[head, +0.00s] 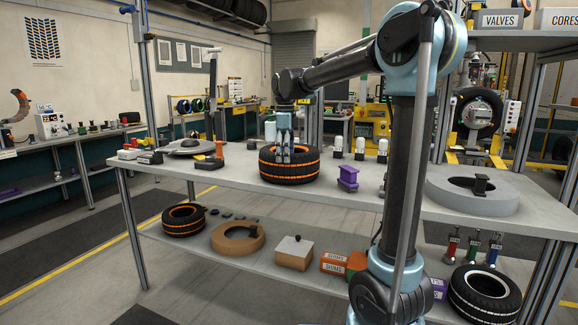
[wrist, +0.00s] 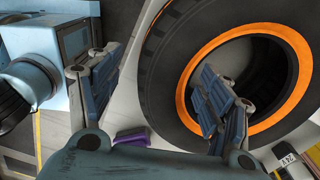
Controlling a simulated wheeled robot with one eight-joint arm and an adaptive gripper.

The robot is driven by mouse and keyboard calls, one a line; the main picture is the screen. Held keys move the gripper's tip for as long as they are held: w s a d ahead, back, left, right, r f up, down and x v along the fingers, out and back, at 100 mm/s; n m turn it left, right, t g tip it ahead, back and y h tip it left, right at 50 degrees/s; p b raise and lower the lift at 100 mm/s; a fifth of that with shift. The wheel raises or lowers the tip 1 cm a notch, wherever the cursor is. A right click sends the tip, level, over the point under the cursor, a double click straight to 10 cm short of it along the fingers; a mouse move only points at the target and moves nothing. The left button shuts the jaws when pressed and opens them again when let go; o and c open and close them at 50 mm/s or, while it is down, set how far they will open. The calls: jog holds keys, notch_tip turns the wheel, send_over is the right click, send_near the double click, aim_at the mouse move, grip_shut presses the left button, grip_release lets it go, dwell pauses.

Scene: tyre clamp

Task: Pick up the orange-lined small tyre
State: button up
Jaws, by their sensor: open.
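A black tyre with orange lines (head: 289,173) lies flat on the bench top. In the wrist view, the tyre (wrist: 172,75) shows a bright orange ring around its opening. My gripper (head: 284,151) points down over this tyre. In the wrist view my gripper (wrist: 157,78) is open and empty, with the tyre's wall showing between its fingers. The left finger is outside the tyre, and the right finger is over the orange ring and opening. I cannot tell how deep the fingertips are. Another orange-lined tyre (head: 184,221) lies on the lower shelf at the left.
A purple stand (head: 347,178) is right of the bench-top tyre, with several white-topped bottles (head: 360,147) behind. A grey ring fixture (head: 473,195) is at the right and a grey disc (head: 196,146) at the left. The bench's front strip (head: 235,183) is clear.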

aim_at(285, 166)
jog(key=shift+w+f, duration=0.15)
jog(key=shift+f, duration=1.2)
jog(key=shift+w+f, duration=0.1)
jog(key=shift+f, duration=1.25)
grip_shut()
